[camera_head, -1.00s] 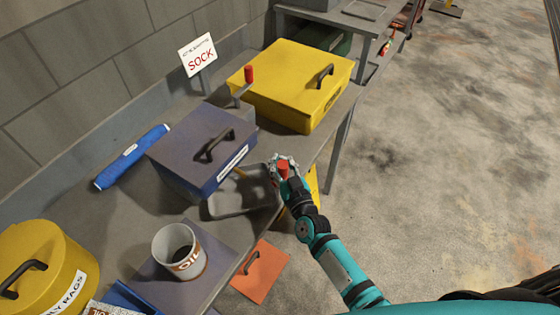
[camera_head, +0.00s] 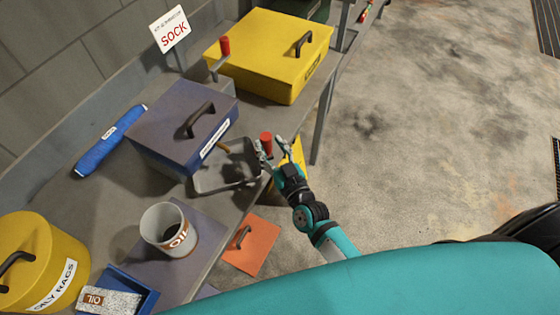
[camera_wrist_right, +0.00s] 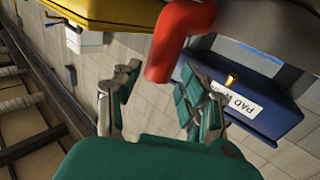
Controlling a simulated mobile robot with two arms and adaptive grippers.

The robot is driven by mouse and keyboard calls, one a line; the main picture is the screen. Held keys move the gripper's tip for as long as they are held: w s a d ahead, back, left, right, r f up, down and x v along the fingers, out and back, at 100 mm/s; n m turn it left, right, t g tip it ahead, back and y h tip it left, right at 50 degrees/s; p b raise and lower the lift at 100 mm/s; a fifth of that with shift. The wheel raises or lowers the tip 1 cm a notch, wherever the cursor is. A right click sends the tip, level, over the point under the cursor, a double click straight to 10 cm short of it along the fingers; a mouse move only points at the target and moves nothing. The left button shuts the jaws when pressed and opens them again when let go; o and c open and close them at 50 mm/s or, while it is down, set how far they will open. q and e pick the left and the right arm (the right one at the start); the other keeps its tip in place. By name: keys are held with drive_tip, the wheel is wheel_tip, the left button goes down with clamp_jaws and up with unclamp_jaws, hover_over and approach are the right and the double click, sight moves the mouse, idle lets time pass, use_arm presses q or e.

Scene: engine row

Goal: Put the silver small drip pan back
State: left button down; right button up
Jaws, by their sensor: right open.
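The silver small drip pan (camera_head: 207,183) is a shallow grey tray on the bench, at its front edge beside the dark blue labelled box (camera_head: 168,147). My right gripper (camera_head: 271,147) is just right of the pan, past the bench edge. Its fingers are spread with a red handle (camera_head: 266,141) between or just in front of them. In the right wrist view the open fingers (camera_wrist_right: 160,100) face the red bent handle (camera_wrist_right: 172,45), with no clear grip on it. I cannot surely pick out the pan there. My left gripper is not in view.
A yellow box (camera_head: 262,62) stands behind, with a red-topped lever (camera_head: 225,47) near it. A blue roll (camera_head: 108,143), an oil can (camera_head: 168,232), a yellow rag bin (camera_head: 38,260) and a blue tray (camera_head: 150,300) are on the left. An orange panel (camera_head: 256,249) is low in front. The right-hand floor is clear.

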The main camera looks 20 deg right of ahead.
drive_tip(key=s+d, duration=0.1)
drive_tip(key=s, duration=0.5)
drive_tip(key=shift+s+b, duration=0.4)
drive_tip(key=s+d+f+g, duration=0.1)
drive_tip(key=s+f+g, duration=0.3)
drive_tip(key=f, duration=0.6)
drive_tip(key=s+d+f+n+g, duration=0.15)
drive_tip(key=s+f, duration=0.35)
drive_tip(key=f, duration=0.6)
drive_tip(key=s+f+g, duration=0.4)
drive_tip(key=s+f, duration=0.1)
drive_tip(key=f, duration=0.5)
drive_tip(key=s+d+f+g+h, duration=0.1)
drive_tip(key=s+d+f+g, duration=0.1)
drive_tip(key=s+f, duration=0.2)
drive_tip(key=s+d+f+g, duration=0.3)
drive_tip(key=s+f, duration=0.2)
drive_tip(key=s, duration=0.6)
drive_tip(key=s+d+f+g+h, duration=0.1)
drive_tip(key=s+f, duration=0.3)
drive_tip(key=s, duration=0.4)
drive_tip(key=shift+s+d+f+m+g+h, duration=0.15)
drive_tip(key=shift+d+f+m+g+h, duration=0.2)
drive_tip(key=shift+d+g, duration=0.3)
